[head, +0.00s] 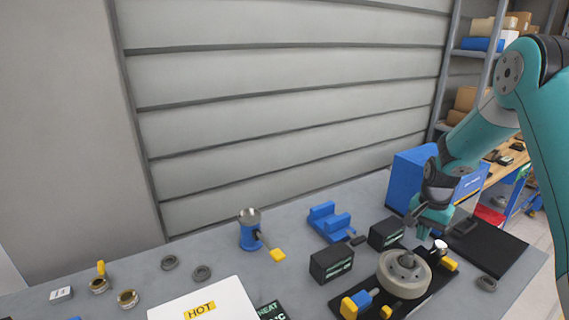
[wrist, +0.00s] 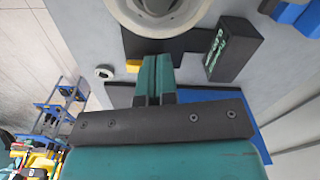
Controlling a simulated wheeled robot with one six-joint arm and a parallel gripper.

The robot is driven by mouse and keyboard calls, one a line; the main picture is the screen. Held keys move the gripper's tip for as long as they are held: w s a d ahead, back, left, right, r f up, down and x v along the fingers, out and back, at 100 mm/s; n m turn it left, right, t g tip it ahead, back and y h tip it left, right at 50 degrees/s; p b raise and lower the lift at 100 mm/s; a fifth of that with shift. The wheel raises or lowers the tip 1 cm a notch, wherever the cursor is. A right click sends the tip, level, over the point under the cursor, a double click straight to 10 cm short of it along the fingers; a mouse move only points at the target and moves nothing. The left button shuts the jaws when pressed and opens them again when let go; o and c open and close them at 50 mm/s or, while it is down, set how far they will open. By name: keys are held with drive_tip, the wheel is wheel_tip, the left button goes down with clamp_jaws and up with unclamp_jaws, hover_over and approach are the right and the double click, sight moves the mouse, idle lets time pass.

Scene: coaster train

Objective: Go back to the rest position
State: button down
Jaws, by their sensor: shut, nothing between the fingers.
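My gripper (head: 424,230) is at the right end of the bench in the head view, at the end of my teal arm. In the wrist view my gripper (wrist: 153,62) has its two teal fingers together, with nothing between them. Beyond the fingertips is a round grey wheel-like part (wrist: 150,28), partly cut off by the frame. In the head view this round part (head: 404,272) sits on a black base plate with yellow and blue clamps, just in front of my gripper.
Black labelled boxes (head: 331,264) (wrist: 234,50) stand near the round part. A blue box (head: 404,178) is behind my gripper. A blue vise (head: 328,222), a small blue stand (head: 250,234), loose rings (head: 202,273) and a white HOT plate (head: 230,296) lie further left.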

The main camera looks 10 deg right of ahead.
drive_tip(key=s+a+r+n+y+b, duration=0.1)
drive_tip(key=s+a+r+n, duration=0.25)
drive_tip(key=a, duration=0.35)
drive_tip(key=s+a+r+n+b, duration=0.2)
drive_tip(key=s+a+r+n, duration=0.15)
drive_tip(key=a, duration=0.35)
drive_tip(key=s+a+r+n+y+b, duration=0.1)
drive_tip(key=s+a+r+n, duration=0.15)
drive_tip(key=a+r, duration=0.35)
drive_tip(key=s+a+r+n+y+b, duration=0.1)
drive_tip(key=s+a+n, duration=0.3)
drive_tip(key=s, duration=0.5)
drive_tip(key=s+a+r+n+y+b, duration=0.1)
drive_tip(key=s+a+n, duration=0.4)
drive_tip(key=s+a, duration=0.2)
drive_tip(key=shift+s, duration=0.95)
